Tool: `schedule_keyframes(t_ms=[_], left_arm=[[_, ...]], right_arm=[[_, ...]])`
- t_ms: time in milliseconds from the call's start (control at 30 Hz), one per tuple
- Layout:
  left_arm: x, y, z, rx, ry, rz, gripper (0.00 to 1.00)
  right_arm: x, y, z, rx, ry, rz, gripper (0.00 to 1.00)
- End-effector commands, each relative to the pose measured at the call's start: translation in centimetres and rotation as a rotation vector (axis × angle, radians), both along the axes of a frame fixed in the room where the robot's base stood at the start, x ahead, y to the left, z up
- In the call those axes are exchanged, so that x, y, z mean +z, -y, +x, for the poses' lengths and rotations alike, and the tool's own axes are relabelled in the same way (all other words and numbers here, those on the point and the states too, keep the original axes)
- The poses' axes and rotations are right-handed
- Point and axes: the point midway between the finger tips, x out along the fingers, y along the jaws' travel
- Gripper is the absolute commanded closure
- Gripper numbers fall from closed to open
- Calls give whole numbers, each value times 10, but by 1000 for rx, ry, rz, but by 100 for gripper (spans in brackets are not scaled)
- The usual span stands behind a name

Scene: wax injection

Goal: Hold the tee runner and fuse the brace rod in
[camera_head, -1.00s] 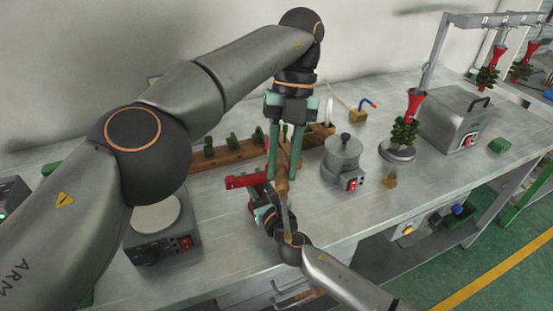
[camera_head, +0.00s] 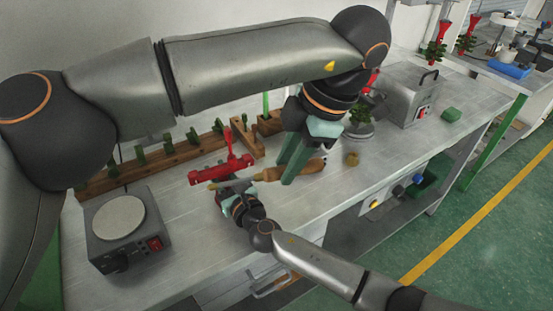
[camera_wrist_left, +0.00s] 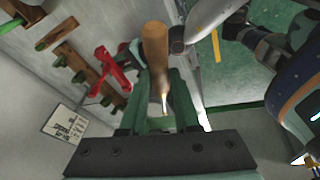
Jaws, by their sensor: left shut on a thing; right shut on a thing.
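The red tee runner (camera_head: 207,173) is held above the table, with a red bar (camera_head: 230,146) rising from it; I cannot tell whether this bar is the brace rod. My right gripper (camera_head: 230,194) is shut on the runner from below. My left gripper (camera_head: 289,172) is shut on a wooden-handled tool (camera_head: 270,174), whose thin end points left, close to the runner; contact is unclear. In the left wrist view, the tool's wooden handle (camera_wrist_left: 155,45) stands between the green fingers (camera_wrist_left: 153,115), and the red runner (camera_wrist_left: 109,67) is left of it.
A wooden rack (camera_head: 180,155) with several green pieces runs along the back. A hot plate (camera_head: 122,222) stands front left. A red-and-green wax tree (camera_head: 362,112), a grey box machine (camera_head: 408,98) and a green block (camera_head: 451,114) are at right.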

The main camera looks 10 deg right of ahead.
Motion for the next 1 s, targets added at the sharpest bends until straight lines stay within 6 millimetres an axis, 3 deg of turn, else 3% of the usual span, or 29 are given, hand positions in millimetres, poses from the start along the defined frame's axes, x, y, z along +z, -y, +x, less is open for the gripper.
schedule_keyframes(t_ms=[267, 500, 700, 1000], left_arm=[[2, 14, -16, -600, -7, -22, 100], [-29, 6, -20, -968, -20, -39, 100], [-39, -1, -16, -1067, -23, -42, 100], [-49, -10, 2, -1067, -26, -43, 100]], right_arm=[[-1, 0, 0, 0, -1, 0, 100], [0, 0, 0, 0, -1, 0, 100], [0, 0, 0, 0, -1, 0, 100], [0, 0, 0, 0, -1, 0, 100]])
